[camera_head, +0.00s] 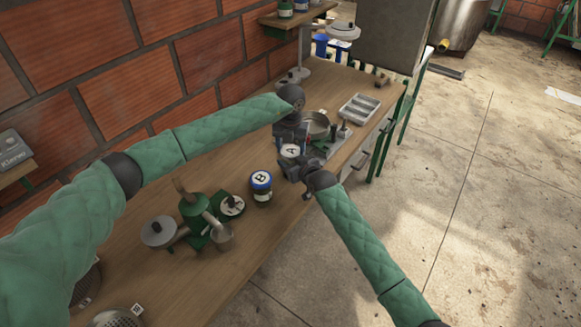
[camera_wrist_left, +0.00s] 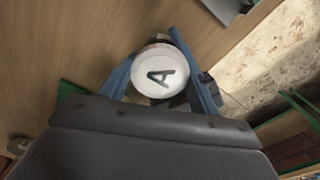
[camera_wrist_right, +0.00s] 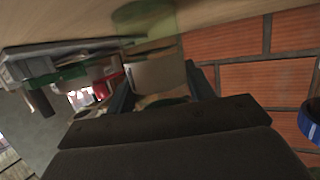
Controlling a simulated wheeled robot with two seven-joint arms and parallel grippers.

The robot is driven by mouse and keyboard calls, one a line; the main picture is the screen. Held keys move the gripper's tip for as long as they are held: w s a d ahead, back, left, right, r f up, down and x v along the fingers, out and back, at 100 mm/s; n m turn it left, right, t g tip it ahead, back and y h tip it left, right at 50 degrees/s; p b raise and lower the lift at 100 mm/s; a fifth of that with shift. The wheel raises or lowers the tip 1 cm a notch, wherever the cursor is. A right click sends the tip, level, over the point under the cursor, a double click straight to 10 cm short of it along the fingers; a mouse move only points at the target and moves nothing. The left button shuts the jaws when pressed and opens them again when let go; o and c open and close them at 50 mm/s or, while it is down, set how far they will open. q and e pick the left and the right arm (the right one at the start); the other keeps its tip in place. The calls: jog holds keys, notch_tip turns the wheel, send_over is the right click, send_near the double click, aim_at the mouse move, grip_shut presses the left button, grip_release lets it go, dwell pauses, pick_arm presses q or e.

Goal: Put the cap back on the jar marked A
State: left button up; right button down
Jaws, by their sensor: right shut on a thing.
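The white cap marked A (camera_head: 291,150) shows face up at the top of its jar, between my two hands. In the left wrist view the cap (camera_wrist_left: 160,73) lies between the blue fingers of my left gripper (camera_wrist_left: 158,62); the fingers are spread close to its sides. The left arm reaches in from above and behind it in the head view. My right gripper (camera_wrist_right: 158,82) is shut on the pale body of jar A (camera_wrist_right: 155,72), from the side. Whether the cap is seated on the rim is hidden. Jar B (camera_head: 262,188), with a blue-rimmed cap, stands upright nearby.
A green pulper-like machine (camera_head: 195,215) stands to the left on the wooden bench (camera_head: 225,285). A round metal pan (camera_head: 316,125) is behind the hands, and a grey sectioned tray (camera_head: 359,109) lies farther back. The brick wall (camera_head: 85,50) runs along the left.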

pick_arm(q)
jog(key=c, duration=0.4)
jog(key=o, duration=1.1)
jog(key=shift+r, duration=2.25)
jog(key=shift+r, duration=0.1)
jog(key=shift+c, duration=0.3)
jog(key=shift+r, duration=1.65)
jog(key=shift+f, duration=0.1)
